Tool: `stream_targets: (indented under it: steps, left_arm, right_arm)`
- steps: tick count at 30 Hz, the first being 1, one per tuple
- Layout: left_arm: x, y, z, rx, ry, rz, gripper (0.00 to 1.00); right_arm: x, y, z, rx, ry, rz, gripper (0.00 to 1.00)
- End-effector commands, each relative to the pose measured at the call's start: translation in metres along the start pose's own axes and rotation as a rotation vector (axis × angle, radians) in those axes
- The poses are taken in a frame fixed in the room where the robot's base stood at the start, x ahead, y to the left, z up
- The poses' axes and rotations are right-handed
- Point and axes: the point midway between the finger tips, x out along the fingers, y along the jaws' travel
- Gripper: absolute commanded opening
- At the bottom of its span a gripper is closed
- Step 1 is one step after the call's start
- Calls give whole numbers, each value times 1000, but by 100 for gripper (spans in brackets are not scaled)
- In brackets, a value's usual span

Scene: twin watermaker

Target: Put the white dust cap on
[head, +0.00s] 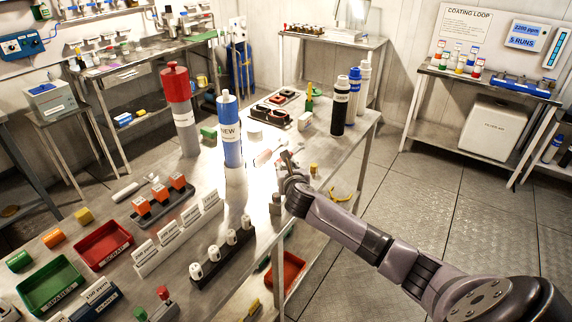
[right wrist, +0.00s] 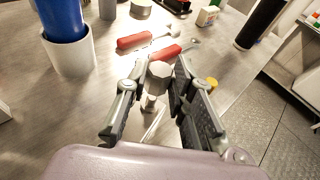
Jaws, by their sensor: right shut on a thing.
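My right gripper (right wrist: 160,72) is shut on a pale grey-white, faceted, cap-like piece (right wrist: 158,76), which shows between its fingers in the right wrist view. It looks like the white dust cap, but its shading makes this uncertain. A smaller pale part (right wrist: 149,103) shows just below it; I cannot tell whether they touch. In the head view my right gripper (head: 284,172) is low over the bench's right side, and its fingertips are hard to make out. A blue cylinder marked NEW (head: 230,132) stands left of it in a white base (head: 236,180). My left gripper is out of view.
Two red-handled tools (right wrist: 135,41) lie beyond the gripper, near a round pale puck (right wrist: 141,9). A tall red-topped cylinder (head: 177,95) stands at the back left. Black and blue-capped bottles (head: 341,105) stand behind right. Labelled holders (head: 180,235) and trays (head: 104,246) fill the front left.

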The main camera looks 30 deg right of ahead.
Motion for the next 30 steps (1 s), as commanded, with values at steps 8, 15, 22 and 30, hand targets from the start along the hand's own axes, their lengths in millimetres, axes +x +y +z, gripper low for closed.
stream_targets:
  steps: [8, 15, 22, 30]
  left_arm:
    - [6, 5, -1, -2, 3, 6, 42]
    - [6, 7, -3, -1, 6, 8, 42]
    - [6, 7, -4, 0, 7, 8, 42]
    - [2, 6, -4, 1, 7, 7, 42]
  right_arm:
    - [3, 0, -11, 0, 1, -1, 13]
    - [3, 0, -11, 0, 1, 0, 13]
    - [3, 0, -11, 0, 1, 0, 13]
    - [3, 0, -9, 2, 1, -4, 13]
